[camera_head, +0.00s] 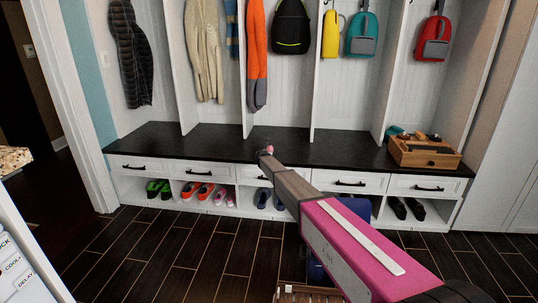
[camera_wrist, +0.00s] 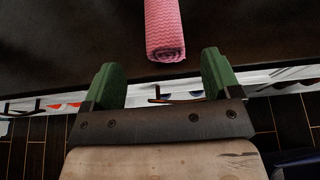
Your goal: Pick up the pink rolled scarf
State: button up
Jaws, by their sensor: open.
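The pink rolled scarf (camera_wrist: 164,28) lies on the black bench top (camera_wrist: 60,40) in the wrist view, at the top centre, with its near rolled end facing me. My gripper (camera_wrist: 164,75) has two green fingers, spread open and empty. The scarf's near end lies just ahead of and between the fingertips, and I see no contact. In the head view only a small pink bit of the scarf (camera_head: 269,149) shows past the end of my arm. My arm hides most of it, and the fingers are hard to make out there.
White dividers rise behind the bench, with hanging coats and bags. Drawers and shoe cubbies are below. The bench's left part is clear.

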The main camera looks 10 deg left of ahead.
jog(key=x, duration=0.3)
jog(key=shift+w+f, duration=0.2)
jog(key=shift+w, duration=0.15)
jog(key=shift+d+r+x, duration=0.1)
jog(key=shift+x, duration=1.25)
jog(key=shift+d+r+x, duration=0.1)
jog(key=shift+x, duration=1.2)
jog(key=c, duration=1.1)
jog(key=shift+o, duration=0.2)
jog(key=shift+r, duration=0.1)
